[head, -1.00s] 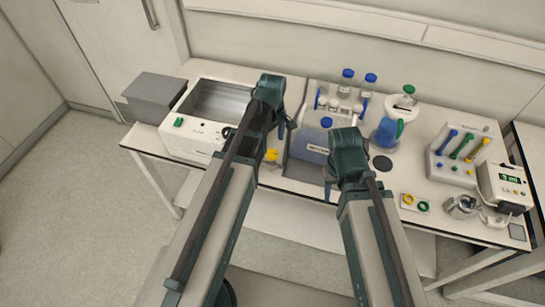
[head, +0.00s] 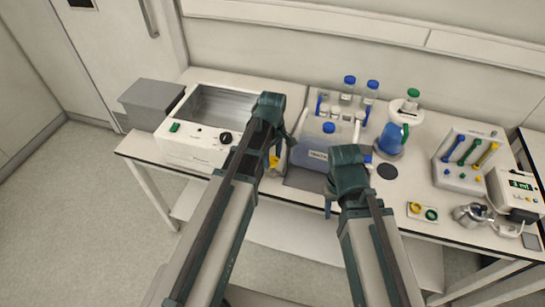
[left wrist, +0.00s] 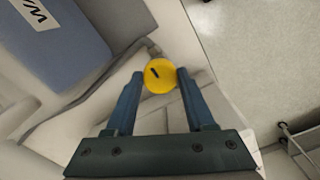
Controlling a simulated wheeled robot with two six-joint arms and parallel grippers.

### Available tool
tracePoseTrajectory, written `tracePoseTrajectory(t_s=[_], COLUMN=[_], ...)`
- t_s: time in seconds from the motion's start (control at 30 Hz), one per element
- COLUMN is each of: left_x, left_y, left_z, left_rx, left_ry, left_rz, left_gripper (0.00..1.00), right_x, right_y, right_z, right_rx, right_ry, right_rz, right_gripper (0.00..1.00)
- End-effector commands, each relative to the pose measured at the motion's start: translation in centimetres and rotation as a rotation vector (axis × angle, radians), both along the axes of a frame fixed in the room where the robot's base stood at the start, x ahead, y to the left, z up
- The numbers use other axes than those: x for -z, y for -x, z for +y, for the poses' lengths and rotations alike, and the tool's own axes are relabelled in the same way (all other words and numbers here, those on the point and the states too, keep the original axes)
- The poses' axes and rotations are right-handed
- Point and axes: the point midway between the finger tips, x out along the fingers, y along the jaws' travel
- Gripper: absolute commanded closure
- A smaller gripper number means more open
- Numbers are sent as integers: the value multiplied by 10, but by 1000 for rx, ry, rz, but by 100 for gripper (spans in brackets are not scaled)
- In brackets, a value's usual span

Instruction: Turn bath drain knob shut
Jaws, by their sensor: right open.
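The water bath (head: 195,150) is a white box with a steel basin, a green switch and a black dial on its front. The yellow drain knob (head: 274,161) shows beside its right end, partly hidden by my left arm. In the left wrist view the knob (left wrist: 160,76) is a yellow disc with a short dark slanted mark. My left gripper (left wrist: 159,73) is open, with one fingertip on each side of the knob; narrow gaps seem to show. In the head view my left gripper (head: 279,150) is over the knob. My right gripper (head: 335,203) is open and empty near the bench's front edge.
Blue-capped bottles (head: 348,90), a blue flask (head: 391,138) and a coloured-lever rack (head: 465,160) stand further right. A grey box (head: 150,100) is left of the bath.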

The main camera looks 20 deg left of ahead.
Motion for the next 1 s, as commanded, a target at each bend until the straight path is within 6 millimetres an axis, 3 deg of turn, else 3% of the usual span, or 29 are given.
tracePoseTrajectory(t_s=[0.03,0.2,0.57,1.0], left_x=[0,0,0,0], left_y=[0,0,0,1], left_z=[0,0,0,0], left_rx=[0,0,73,448], left_ry=[0,0,0,0], left_rz=[0,0,0,0], left_gripper=[70,100,100,100], right_x=[0,0,0,0], right_y=[0,0,0,0], right_z=[0,0,0,0], right_rx=[0,0,0,0], right_ry=[0,0,0,0], right_rz=[0,0,0,0], right_gripper=[52,52,52,52])
